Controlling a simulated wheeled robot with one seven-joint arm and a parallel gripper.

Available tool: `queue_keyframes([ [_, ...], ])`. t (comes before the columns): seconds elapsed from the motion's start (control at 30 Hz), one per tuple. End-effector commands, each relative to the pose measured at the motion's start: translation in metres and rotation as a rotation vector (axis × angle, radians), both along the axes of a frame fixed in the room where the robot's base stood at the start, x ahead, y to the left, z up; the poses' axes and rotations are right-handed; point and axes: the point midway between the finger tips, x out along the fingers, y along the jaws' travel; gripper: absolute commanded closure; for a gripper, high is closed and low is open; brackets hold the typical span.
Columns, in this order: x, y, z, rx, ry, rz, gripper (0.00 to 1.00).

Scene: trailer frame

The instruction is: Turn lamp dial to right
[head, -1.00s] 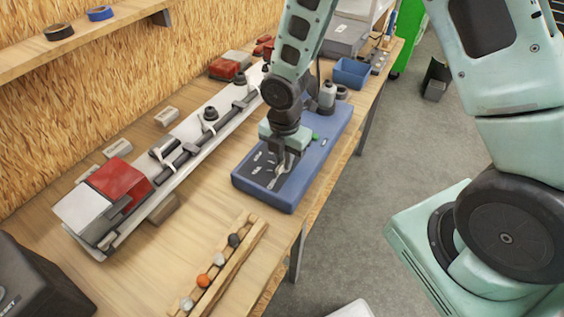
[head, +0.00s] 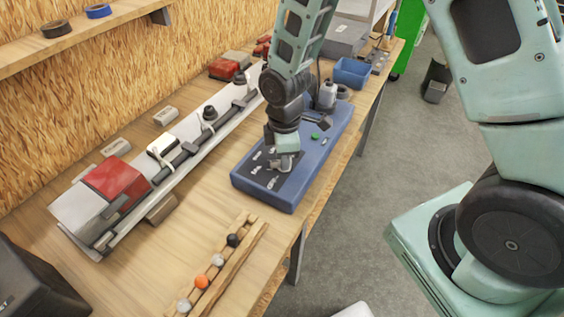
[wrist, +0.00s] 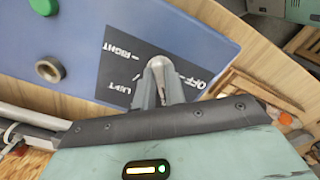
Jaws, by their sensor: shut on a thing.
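The blue control box (head: 255,181) sits on the workbench. Its dark label plate shows the words RIGHT, LEFT and OFF around the dial; it also shows in the wrist view (wrist: 125,70). My gripper (head: 282,166) points down onto this plate, and its fingers show in the wrist view (wrist: 158,88). They are shut on the lamp dial (wrist: 157,66), a light grey knob mostly hidden between them. Where the dial points is hard to tell. A green button (head: 315,136) stands on the box behind the gripper.
A long metal fixture (head: 185,153) with a red block (head: 112,178) lies left of the box. A wooden rack (head: 236,262) with small balls is in front. A blue bin (head: 351,73) stands behind. Bare bench lies between fixture and box.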

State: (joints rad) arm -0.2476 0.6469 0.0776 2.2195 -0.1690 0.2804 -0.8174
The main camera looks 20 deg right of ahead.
Motion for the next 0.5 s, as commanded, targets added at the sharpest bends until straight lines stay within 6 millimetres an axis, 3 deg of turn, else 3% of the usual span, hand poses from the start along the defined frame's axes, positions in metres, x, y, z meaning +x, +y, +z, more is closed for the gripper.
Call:
queue_keyframes([
  [0.27,0.0006,-0.0001,0.0004,-0.001,-0.002,-0.032,1.0],
  [0.5,0.0004,0.0006,0.0007,0.0,-0.002,-0.376,1.0],
])
